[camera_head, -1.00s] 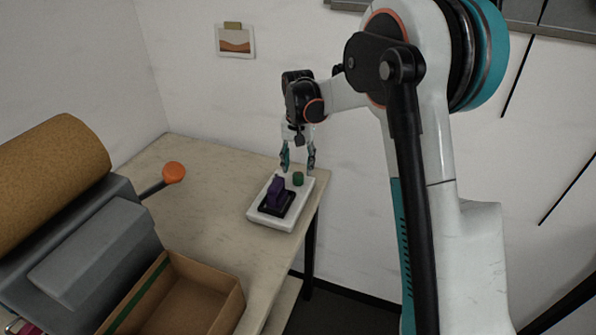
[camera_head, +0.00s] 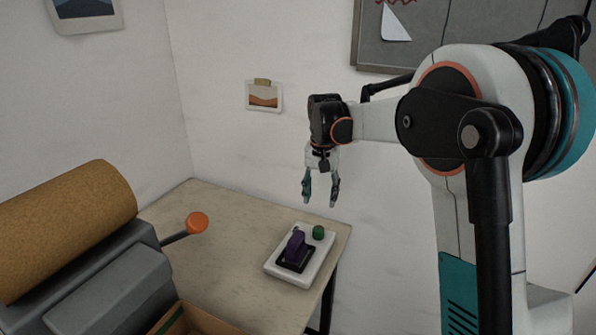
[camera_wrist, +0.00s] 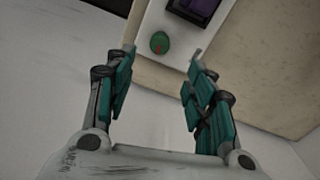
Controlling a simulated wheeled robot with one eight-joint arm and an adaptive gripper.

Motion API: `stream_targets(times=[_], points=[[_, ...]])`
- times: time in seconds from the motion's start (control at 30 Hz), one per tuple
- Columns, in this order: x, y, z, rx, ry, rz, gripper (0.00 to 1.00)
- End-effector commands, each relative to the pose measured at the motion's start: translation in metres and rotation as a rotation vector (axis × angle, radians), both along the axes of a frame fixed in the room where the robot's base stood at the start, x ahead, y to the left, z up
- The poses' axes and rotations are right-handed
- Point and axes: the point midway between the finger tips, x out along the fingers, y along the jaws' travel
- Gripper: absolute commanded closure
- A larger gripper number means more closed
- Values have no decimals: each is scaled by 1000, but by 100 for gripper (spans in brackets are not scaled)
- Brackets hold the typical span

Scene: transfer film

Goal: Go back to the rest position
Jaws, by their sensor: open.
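My gripper (camera_head: 320,203) is open and empty. In the head view it hangs fingers down above the far right corner of the table, apart from the white tray below it. Both teal fingers also show spread in the wrist view (camera_wrist: 160,62). The white tray (camera_head: 313,266) carries a purple object (camera_head: 296,243) in a black holder (camera_head: 301,265) and a small green round piece (camera_head: 318,232). In the wrist view the green piece (camera_wrist: 160,43) lies beyond the fingertips, with a red mark on it.
A grey machine (camera_head: 110,290) with a large brown roll (camera_head: 62,225) and an orange-knobbed lever (camera_head: 197,222) stands at the left. A cardboard box (camera_head: 205,322) is at the bottom edge. The table's middle (camera_head: 225,260) is clear. A wall with a small picture (camera_head: 264,96) is behind.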

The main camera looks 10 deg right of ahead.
Motion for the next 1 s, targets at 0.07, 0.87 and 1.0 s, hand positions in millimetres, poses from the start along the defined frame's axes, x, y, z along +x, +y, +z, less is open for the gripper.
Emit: stream_targets(times=[0.07,0.87,1.0], points=[[-11,0,10,-1,-17,13,50],[-218,-3,82,-53,-376,269,50],[-255,-4,75,-72,-439,312,50]])
